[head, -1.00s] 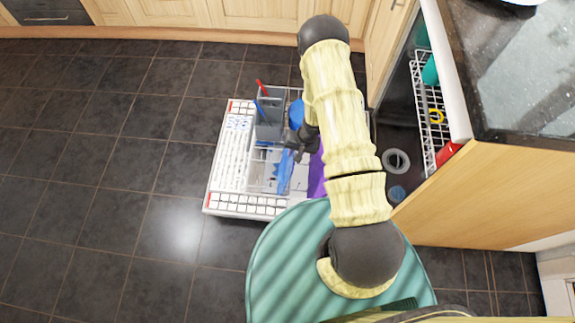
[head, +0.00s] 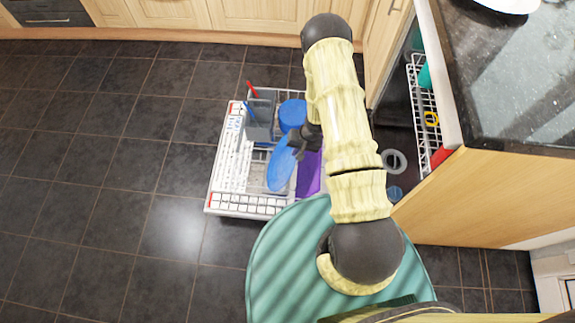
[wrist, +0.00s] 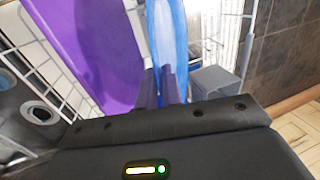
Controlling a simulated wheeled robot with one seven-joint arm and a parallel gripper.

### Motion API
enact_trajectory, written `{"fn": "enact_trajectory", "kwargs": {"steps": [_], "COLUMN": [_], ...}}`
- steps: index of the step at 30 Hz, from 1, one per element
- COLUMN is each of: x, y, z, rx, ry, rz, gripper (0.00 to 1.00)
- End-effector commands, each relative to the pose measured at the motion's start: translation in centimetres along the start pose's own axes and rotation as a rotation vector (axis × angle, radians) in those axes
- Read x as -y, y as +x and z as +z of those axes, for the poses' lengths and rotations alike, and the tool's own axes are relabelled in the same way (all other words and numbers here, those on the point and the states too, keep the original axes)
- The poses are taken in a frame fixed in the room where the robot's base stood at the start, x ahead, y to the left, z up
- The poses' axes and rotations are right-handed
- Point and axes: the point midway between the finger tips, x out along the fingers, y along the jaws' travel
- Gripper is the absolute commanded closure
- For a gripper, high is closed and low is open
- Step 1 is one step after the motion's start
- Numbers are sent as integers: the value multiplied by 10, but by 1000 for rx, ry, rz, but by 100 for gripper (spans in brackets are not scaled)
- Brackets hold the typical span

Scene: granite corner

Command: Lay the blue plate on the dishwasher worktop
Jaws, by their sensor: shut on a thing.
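The blue plate (head: 281,166) is in my gripper (head: 303,143), above the white dish rack (head: 228,170) in the head view. It is tilted, with part of its face showing. In the wrist view the plate (wrist: 168,45) stands nearly edge-on between my gripper's fingers (wrist: 164,88), which are shut on it. The dark granite worktop (head: 515,80) is at the upper right, apart from the plate and higher than the rack. I cannot tell whether the plate's lower edge still touches the rack.
A purple board (head: 310,173) stands close beside the plate. A grey cutlery basket (head: 261,118) with red and blue handles and a round blue dish (head: 293,114) are also in the rack. A white plate (head: 505,4) lies on the worktop. A wire shelf (head: 424,115) is below the worktop edge.

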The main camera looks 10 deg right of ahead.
Motion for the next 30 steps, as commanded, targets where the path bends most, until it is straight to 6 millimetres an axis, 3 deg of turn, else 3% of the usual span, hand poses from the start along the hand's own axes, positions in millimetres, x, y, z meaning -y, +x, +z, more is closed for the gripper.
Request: {"fn": "enact_trajectory", "kwargs": {"steps": [30], "x": [1], "y": [-38], "z": [-2], "rx": [-2], "ry": [2], "rz": [-4], "gripper": [100]}}
